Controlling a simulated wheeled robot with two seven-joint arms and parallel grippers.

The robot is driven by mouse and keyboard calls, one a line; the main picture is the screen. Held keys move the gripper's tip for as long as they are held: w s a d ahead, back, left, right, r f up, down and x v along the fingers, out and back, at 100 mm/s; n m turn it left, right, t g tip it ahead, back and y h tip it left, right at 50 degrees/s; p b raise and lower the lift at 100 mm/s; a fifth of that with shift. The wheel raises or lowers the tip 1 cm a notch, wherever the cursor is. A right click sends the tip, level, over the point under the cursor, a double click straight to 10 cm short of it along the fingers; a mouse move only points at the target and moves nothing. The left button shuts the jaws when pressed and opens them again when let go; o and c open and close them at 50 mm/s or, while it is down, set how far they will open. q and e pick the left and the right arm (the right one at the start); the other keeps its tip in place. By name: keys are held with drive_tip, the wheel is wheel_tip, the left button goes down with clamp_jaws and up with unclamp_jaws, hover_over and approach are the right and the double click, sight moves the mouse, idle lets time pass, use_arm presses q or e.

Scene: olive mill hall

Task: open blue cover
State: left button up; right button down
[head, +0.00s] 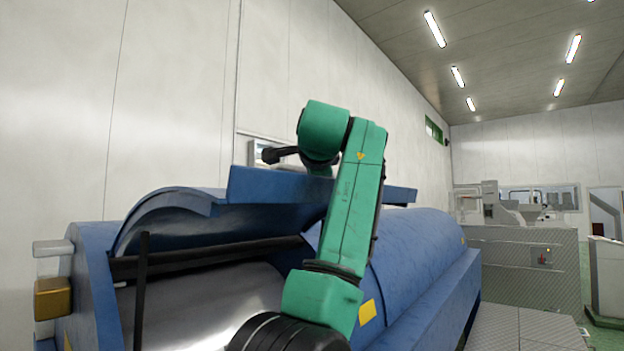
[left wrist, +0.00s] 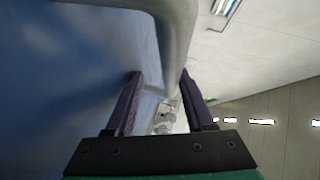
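The blue cover (head: 180,197) of the blue machine is partly raised, and its curved shell and flat edge plate (head: 265,186) stand above a dark opening. One green arm reaches up in front of it in the head view; the gripper there is mostly hidden by the arm and the edge plate. In the left wrist view my left gripper (left wrist: 161,72) has its two purple fingers apart, with a thick grey curved handle (left wrist: 178,45) passing between or just past the tips. The blue surface (left wrist: 75,80) fills the left side. My right gripper is not in view.
A shiny metal drum (head: 200,305) shows inside the opening. A fixed blue rounded housing (head: 425,245) lies to the right. A pale wall rises close behind the machine. Grey equipment (head: 515,260) stands farther right.

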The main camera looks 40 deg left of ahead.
use_arm(q)
drive_tip(key=b+v, duration=0.1)
drive_tip(key=v, duration=0.2)
drive_tip(key=b+v, duration=0.1)
drive_tip(key=v, duration=0.2)
drive_tip(key=shift+s+d+f+b, duration=0.15)
drive_tip(key=shift+s+f+b, duration=0.05)
drive_tip(key=shift+b, duration=0.1)
drive_tip(key=v, duration=0.4)
drive_tip(key=b+v, duration=0.1)
drive_tip(key=v, duration=0.3)
drive_tip(key=shift+r, duration=0.25)
drive_tip(key=shift+w, duration=0.1)
